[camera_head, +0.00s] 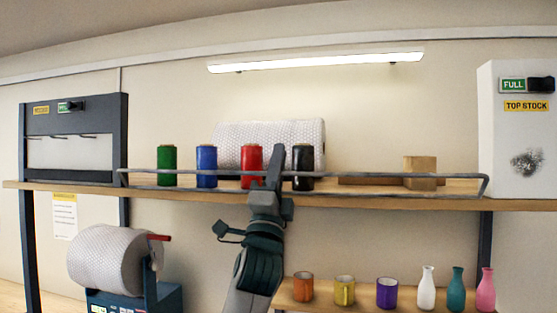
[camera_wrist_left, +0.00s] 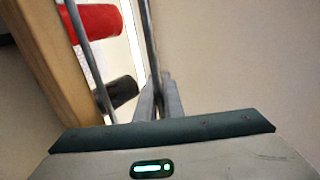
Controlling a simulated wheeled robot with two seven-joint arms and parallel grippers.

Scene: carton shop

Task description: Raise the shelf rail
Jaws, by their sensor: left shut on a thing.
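The shelf rail (camera_head: 455,177) is a long grey wire loop along the front edge of the wooden shelf (camera_head: 380,202). Its upper bar passes in front of the lower part of the spools, and its lower bar runs near the board's edge. My left gripper (camera_head: 273,172) reaches up from below, in front of the red spool (camera_head: 250,158) and close to the black spool (camera_head: 303,160). In the left wrist view its fingers (camera_wrist_left: 158,100) are shut on one bar of the rail (camera_wrist_left: 148,40). The other bar lies nearer the board. My right gripper is not in view.
A green spool (camera_head: 167,160), a blue spool (camera_head: 206,160) and a large wrapped roll (camera_head: 228,133) also stand on the shelf. Brown blocks (camera_head: 420,166) lie to the right, beside a white TOP STOCK cabinet (camera_head: 510,150). Cups and vases (camera_head: 427,290) stand on a lower shelf.

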